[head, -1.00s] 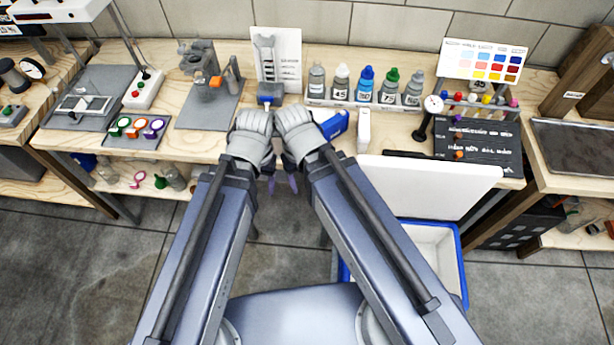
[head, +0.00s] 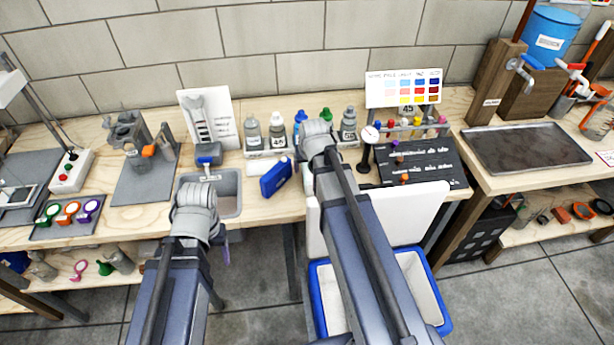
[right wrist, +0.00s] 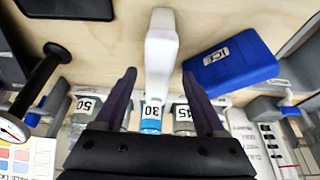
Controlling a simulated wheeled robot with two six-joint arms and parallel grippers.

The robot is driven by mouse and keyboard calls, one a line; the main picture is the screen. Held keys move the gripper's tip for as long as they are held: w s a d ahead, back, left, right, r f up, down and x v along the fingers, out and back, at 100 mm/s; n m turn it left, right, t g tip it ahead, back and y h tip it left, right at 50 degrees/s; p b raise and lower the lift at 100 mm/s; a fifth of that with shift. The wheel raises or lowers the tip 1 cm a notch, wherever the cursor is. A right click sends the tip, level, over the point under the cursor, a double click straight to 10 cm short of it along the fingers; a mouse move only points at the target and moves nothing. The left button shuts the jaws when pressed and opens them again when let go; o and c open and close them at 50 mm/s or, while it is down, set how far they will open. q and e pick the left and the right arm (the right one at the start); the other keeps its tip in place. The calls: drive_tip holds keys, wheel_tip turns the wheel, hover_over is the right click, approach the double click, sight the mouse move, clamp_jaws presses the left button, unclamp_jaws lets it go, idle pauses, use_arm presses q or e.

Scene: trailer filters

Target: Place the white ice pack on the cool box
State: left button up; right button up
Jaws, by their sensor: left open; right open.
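The white ice pack (right wrist: 160,55) shows in the right wrist view as a slim white block standing on the bench. My right gripper (right wrist: 160,75) is open, with one dark finger on each side of it. In the head view my right arm hides the gripper and most of the pack. The cool box (head: 437,312) is blue with a white interior and stands below the bench front. Its white lid (head: 425,205) is raised. My left gripper (head: 225,248) is open and empty, low at the bench's front edge, partly hidden by its wrist.
A blue ice pack (head: 276,177) lies beside the white one, also in the right wrist view (right wrist: 230,65). Several bottles (head: 252,133) stand behind. A gauge on a stand (head: 367,150) is to the right. A sink (head: 228,188) is to the left.

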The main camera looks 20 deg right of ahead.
drive_tip(key=shift+f, duration=0.1)
drive_tip(key=b+x, duration=0.4)
drive_tip(key=x, duration=0.1)
drive_tip(key=b+x, duration=0.2)
drive_tip(key=b, duration=0.1)
drive_tip(key=shift+w+d+f, duration=0.15)
drive_tip(key=shift+w+d, duration=0.05)
drive_tip(key=shift+w, duration=0.25)
drive_tip(key=shift+f, duration=0.15)
idle(0.4)
clamp_jaws()
idle(0.5)
